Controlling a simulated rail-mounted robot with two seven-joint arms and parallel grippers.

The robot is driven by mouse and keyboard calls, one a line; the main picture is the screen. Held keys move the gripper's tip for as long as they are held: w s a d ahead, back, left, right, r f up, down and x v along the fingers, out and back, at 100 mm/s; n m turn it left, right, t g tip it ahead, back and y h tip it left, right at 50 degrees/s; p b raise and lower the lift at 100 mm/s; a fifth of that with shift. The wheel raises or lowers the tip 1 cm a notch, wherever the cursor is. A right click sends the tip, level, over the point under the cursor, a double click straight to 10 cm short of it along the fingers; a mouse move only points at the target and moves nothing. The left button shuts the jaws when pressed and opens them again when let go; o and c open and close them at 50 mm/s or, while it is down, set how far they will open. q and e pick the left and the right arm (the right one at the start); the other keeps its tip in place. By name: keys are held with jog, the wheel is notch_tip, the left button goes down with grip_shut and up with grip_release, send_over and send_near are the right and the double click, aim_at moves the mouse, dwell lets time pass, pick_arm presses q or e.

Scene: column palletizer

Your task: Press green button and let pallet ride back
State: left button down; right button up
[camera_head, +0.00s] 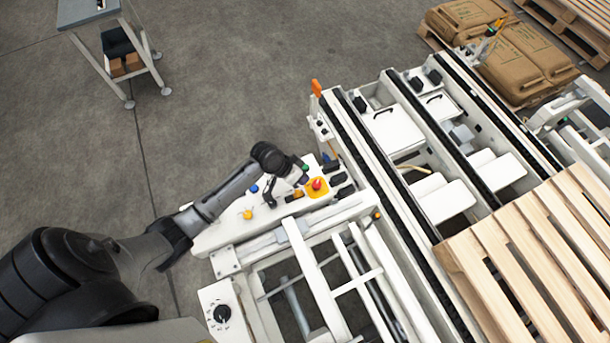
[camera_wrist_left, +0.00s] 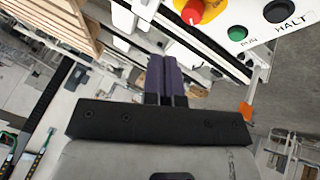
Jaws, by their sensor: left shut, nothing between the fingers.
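The control panel (camera_head: 225,229) is white with coloured buttons. A green button (camera_head: 305,167) sits near its far end, close to my left gripper (camera_head: 299,179). In the left wrist view the green button (camera_wrist_left: 236,33) lies on the white panel, between a red mushroom button (camera_wrist_left: 192,12) and a black button (camera_wrist_left: 278,11) marked HALT. My left gripper (camera_wrist_left: 167,75) is shut and empty, with its fingertips apart from the green button in that picture. Whether it touches the panel is unclear. The wooden pallet (camera_head: 540,255) lies on the conveyor at the lower right. My right gripper is out of view.
The red emergency button (camera_head: 317,184) on its yellow plate is very near my left gripper. Chain conveyor rails (camera_head: 428,103) run beyond the panel. Brown sacks (camera_head: 520,58) are stacked at the back right. A grey table (camera_head: 88,12) stands far left; open floor lies between.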

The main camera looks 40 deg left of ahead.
pick_arm(q)
jog(key=n+t+h+b, duration=0.1)
jog(key=n+t+b, duration=0.1)
jog(key=b, duration=0.3)
send_over(305, 167)
notch_tip(305, 167, down, 3)
jog(key=shift+w+a, duration=0.15)
jog(key=shift+a, duration=0.25)
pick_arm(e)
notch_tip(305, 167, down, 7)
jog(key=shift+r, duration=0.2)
pick_arm(q)
jog(key=shift+f, duration=0.15)
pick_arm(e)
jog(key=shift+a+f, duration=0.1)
pick_arm(q)
notch_tip(305, 167, down, 8)
jog(key=b, duration=0.6)
jog(key=shift+r+b, duration=0.25)
jog(key=shift+b, duration=0.1)
jog(key=shift+f+b, duration=0.4)
jog(key=shift+f, duration=0.15)
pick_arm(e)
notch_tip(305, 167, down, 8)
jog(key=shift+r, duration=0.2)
